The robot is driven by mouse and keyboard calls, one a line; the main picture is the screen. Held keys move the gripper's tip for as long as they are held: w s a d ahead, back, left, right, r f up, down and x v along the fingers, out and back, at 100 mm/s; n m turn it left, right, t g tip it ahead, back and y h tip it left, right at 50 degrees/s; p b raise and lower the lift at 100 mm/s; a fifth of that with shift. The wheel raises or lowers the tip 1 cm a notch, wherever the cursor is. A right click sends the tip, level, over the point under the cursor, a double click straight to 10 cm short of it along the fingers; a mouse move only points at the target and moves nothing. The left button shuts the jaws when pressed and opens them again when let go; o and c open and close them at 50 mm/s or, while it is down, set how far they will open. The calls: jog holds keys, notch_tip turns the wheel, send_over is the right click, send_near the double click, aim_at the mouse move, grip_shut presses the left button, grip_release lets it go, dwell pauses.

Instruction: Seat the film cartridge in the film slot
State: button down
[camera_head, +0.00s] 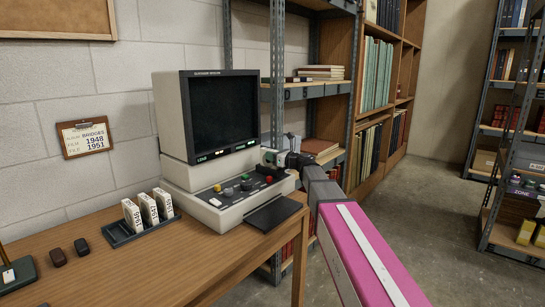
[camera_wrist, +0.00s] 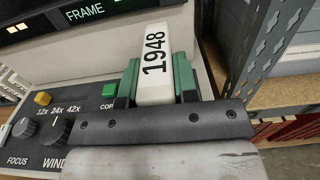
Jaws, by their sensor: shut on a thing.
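The film cartridge (camera_wrist: 154,65), white and marked 1948, stands between the green fingertips of my gripper (camera_wrist: 158,82) in the wrist view. The gripper is shut on it. In the head view my gripper (camera_head: 271,158) is at the right side of the microfilm reader (camera_head: 183,118), close against its body above the control panel's right end. I cannot make out the film slot in either view; the gripper and the cartridge cover that area. Whether the cartridge is in the slot or just in front of it, I cannot tell.
A dark rack (camera_head: 116,238) holding several white cartridges (camera_head: 149,209) stands on the desk (camera_head: 185,270) left of the reader. A clipboard (camera_head: 86,138) on the wall reads 1948 and 1951. A metal shelf post (camera_wrist: 240,50) stands close to the right of my gripper.

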jog(key=shift+f, duration=0.45)
dwell(0.4)
jog(key=c, duration=1.2)
grip_release()
jog(key=shift+o, duration=0.2)
jog(key=shift+d, duration=0.1)
jog(key=v, duration=1.1)
